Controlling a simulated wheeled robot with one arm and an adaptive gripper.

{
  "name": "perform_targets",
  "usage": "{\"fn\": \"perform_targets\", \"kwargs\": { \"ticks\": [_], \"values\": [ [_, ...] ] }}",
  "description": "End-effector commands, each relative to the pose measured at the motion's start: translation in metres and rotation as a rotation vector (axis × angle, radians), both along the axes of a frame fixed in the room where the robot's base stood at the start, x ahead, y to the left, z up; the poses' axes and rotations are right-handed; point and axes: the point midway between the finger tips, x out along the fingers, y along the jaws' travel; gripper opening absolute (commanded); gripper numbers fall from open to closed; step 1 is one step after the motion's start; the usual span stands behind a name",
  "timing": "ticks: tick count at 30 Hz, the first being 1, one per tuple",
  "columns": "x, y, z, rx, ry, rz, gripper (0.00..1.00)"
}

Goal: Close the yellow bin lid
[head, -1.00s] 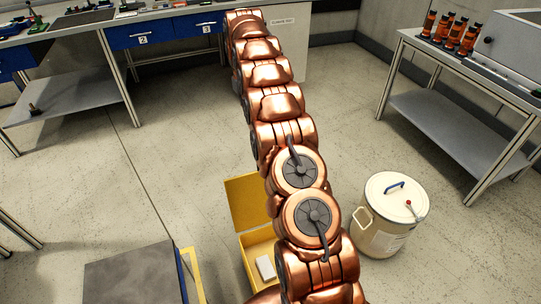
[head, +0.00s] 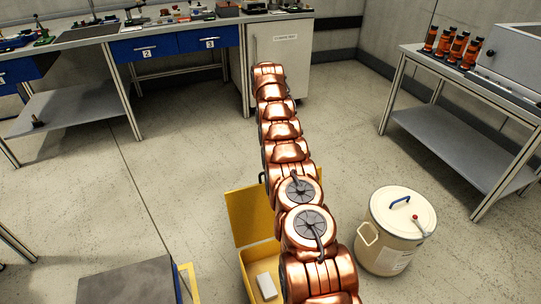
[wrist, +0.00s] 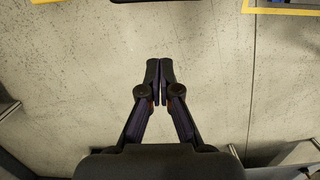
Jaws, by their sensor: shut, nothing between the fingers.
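The yellow bin (head: 250,267) stands on the floor at the lower middle of the head view, partly hidden by my arm. Its yellow lid (head: 247,214) stands open, raised at the far side of the bin. A white block (head: 266,286) lies inside. My gripper (wrist: 159,64) shows in the wrist view with its fingertips together, empty, above bare floor. In the head view my arm hides the gripper. A yellow strip (wrist: 48,1) is cut off at the wrist view's top edge; I cannot tell whether it is the bin.
A cream drum (head: 396,230) with a closed lid stands right of my arm. A bench with blue drawers (head: 148,53) and a white cabinet (head: 284,65) are at the back. A grey table (head: 455,150) is at the right. A dark panel (head: 130,280) is at lower left. Floor between is clear.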

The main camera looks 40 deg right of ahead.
Motion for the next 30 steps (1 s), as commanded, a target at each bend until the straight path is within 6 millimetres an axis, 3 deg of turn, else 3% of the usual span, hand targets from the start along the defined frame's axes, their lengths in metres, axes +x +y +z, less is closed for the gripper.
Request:
{"fn": "perform_targets", "kwargs": {
  "ticks": [30],
  "values": [
    [-0.01,0.002,-0.07,0.0,0.0,-0.001,0.0]
  ]
}}
